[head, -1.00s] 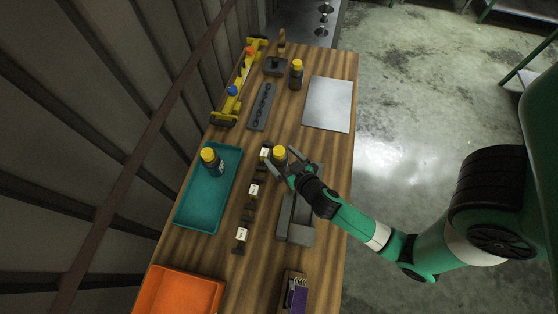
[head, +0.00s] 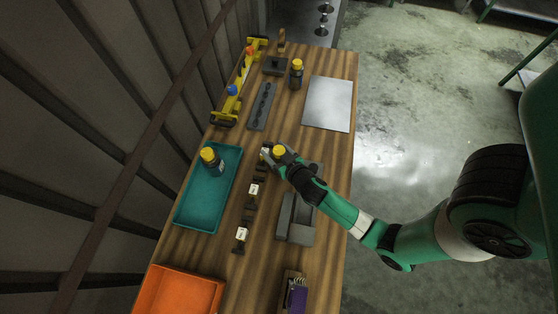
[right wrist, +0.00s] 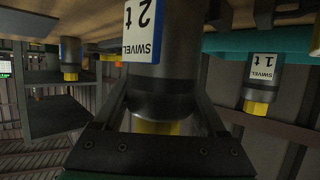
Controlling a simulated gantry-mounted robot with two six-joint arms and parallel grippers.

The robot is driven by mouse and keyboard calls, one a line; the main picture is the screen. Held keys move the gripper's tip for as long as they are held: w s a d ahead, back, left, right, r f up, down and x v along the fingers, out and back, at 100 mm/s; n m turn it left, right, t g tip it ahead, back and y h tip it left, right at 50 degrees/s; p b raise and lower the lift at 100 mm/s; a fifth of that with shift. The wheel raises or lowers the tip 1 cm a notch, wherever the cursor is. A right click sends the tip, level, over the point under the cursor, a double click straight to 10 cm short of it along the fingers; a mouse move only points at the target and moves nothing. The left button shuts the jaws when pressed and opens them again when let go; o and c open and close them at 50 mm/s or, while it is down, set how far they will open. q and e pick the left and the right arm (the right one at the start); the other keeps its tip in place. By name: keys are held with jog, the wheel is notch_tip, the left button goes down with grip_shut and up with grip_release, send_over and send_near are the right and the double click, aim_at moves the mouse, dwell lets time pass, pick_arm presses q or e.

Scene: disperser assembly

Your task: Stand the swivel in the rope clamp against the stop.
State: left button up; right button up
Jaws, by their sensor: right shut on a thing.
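The swivel (head: 279,150), a dark cylinder with a yellow cap, is at the middle of the bench. My right gripper (head: 276,159) is shut on it. In the right wrist view this swivel (right wrist: 150,60) fills the space between the fingers, upside down in the picture, with a white label reading "SWIVEL 2 t". Its base is hidden in the head view. A grey channel-shaped block (head: 297,218), which may be the rope clamp, lies right of and nearer than the gripper, partly under my arm. I cannot make out its stop. My left gripper is not in view.
A second swivel (head: 212,160), labelled "1 t" in the right wrist view (right wrist: 262,75), stands in a teal tray (head: 190,222). Another yellow-capped bottle (head: 296,75) stands at the back. Labelled dark holders (head: 242,235) line the middle. A silver plate (head: 328,104) lies back right.

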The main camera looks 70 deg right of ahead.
aim_at(277, 147)
grip_shut()
jog(key=shift+r, duration=0.1)
jog(key=shift+r, duration=0.25)
notch_tip(277, 147, up, 3)
jog(key=shift+r+p, duration=0.15)
jog(key=shift+p, duration=1)
jog(key=s+r, duration=0.1)
jog(key=s+a+r+p, duration=0.1)
jog(key=s+r, duration=0.1)
jog(key=s+r+p, duration=0.1)
jog(key=r, duration=0.1)
jog(key=shift+s+a+r, duration=0.25)
jog(key=shift+s+a, duration=0.1)
jog(key=shift+s, duration=0.05)
jog(key=s+a+r, duration=0.3)
jog(key=s, duration=0.5)
jog(key=shift+s+r+p, duration=0.25)
jog(key=shift+r+p, duration=0.1)
jog(key=shift+p, duration=0.1)
